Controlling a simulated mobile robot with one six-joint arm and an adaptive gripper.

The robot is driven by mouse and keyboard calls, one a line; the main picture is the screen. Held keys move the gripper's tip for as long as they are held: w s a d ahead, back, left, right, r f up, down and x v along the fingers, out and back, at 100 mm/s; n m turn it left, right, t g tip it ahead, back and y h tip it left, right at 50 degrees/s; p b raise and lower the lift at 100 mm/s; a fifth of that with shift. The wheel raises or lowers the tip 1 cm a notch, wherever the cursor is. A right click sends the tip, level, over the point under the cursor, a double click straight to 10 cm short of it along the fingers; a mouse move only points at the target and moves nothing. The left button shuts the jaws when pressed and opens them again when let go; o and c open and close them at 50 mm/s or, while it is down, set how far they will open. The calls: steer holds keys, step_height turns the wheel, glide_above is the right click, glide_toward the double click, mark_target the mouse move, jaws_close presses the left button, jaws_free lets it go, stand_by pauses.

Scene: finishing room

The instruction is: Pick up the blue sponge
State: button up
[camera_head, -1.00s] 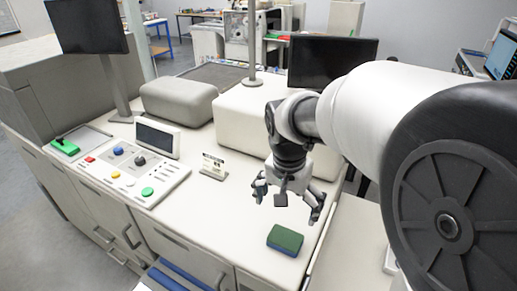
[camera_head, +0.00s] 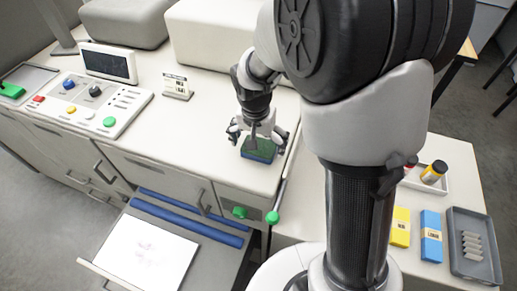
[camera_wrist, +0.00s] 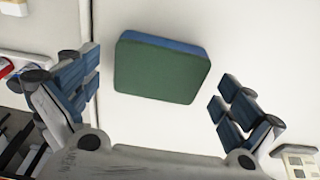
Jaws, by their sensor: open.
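The blue sponge (camera_wrist: 160,68) lies flat on the white counter, its green face up and a blue layer beneath. In the head view the sponge (camera_head: 259,152) is near the counter's front right edge, partly hidden by my gripper (camera_head: 258,137). My gripper is open above the sponge. In the wrist view the fingers of my gripper (camera_wrist: 156,103) stand wide apart, one on each side of the sponge, with white counter showing between them and it. I see no contact.
A control panel (camera_head: 84,104) with coloured buttons and a small sign (camera_head: 176,87) stand to the left. An open drawer (camera_head: 152,252) juts out below. At right, a lower surface holds a yellow box (camera_head: 400,227), a blue box (camera_head: 431,236) and a grey tray (camera_head: 457,262).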

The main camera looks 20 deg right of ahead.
steer(key=shift+f, duration=0.55)
steer(key=shift+c, duration=0.6)
steer(key=c, duration=0.6)
steer(key=shift+c, duration=0.2)
steer(key=shift+r, duration=0.2)
step_height(320, 180, up, 20)
steer(key=p, duration=0.4)
steer(key=shift+f, duration=0.15)
